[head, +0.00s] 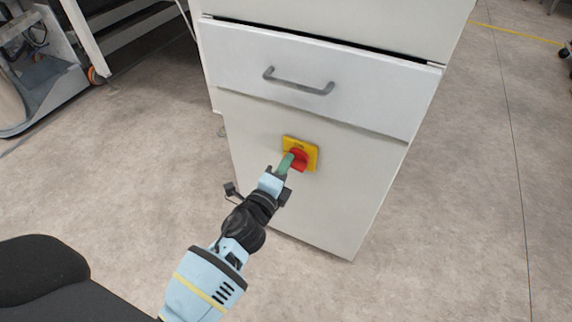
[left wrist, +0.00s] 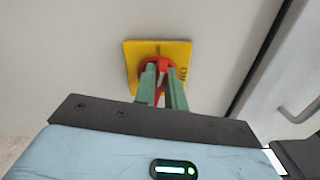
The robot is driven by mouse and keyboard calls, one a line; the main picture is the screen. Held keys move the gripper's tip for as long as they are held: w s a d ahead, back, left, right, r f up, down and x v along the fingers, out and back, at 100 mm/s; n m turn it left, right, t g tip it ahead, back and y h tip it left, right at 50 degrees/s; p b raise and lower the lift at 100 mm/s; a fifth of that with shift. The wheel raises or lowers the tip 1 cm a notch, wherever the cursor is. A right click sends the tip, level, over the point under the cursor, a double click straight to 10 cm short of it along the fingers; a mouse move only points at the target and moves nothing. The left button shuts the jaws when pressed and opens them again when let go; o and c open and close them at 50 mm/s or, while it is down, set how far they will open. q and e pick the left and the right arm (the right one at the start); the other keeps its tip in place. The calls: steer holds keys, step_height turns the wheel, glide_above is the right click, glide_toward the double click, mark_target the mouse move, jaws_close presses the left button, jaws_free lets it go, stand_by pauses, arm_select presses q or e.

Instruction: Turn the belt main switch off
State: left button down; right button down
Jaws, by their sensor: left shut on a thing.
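The belt main switch is a red rotary knob (head: 300,159) on a yellow square plate (head: 313,153), on the white cabinet front below the drawer. In the left wrist view the yellow plate (left wrist: 184,56) fills the upper middle, and the red knob (left wrist: 160,72) sits between my green fingers. My left gripper (head: 287,162) reaches the knob from the lower left and is shut on it. The left gripper's fingers (left wrist: 160,82) hide part of the knob and of the plate's lettering. My right gripper is in neither view.
The white cabinet (head: 345,205) has a drawer (head: 360,90) with a grey handle (head: 298,83) above the switch. In the left wrist view a handle (left wrist: 300,100) shows at the right. Open concrete floor (head: 465,200) lies around the cabinet. Metal equipment (head: 50,60) stands at the upper left.

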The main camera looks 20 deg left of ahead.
arm_select(q)
steer(key=shift+f+n, duration=0.2)
steer(key=shift+n, duration=0.9)
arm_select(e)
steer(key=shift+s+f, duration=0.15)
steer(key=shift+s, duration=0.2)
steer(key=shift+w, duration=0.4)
arm_select(q)
steer(key=c, duration=1.5)
jaws_free()
steer(key=shift+o, duration=0.2)
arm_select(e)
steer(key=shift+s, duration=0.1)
arm_select(q)
steer(key=s+p, duration=0.1)
steer(key=s, duration=0.7)
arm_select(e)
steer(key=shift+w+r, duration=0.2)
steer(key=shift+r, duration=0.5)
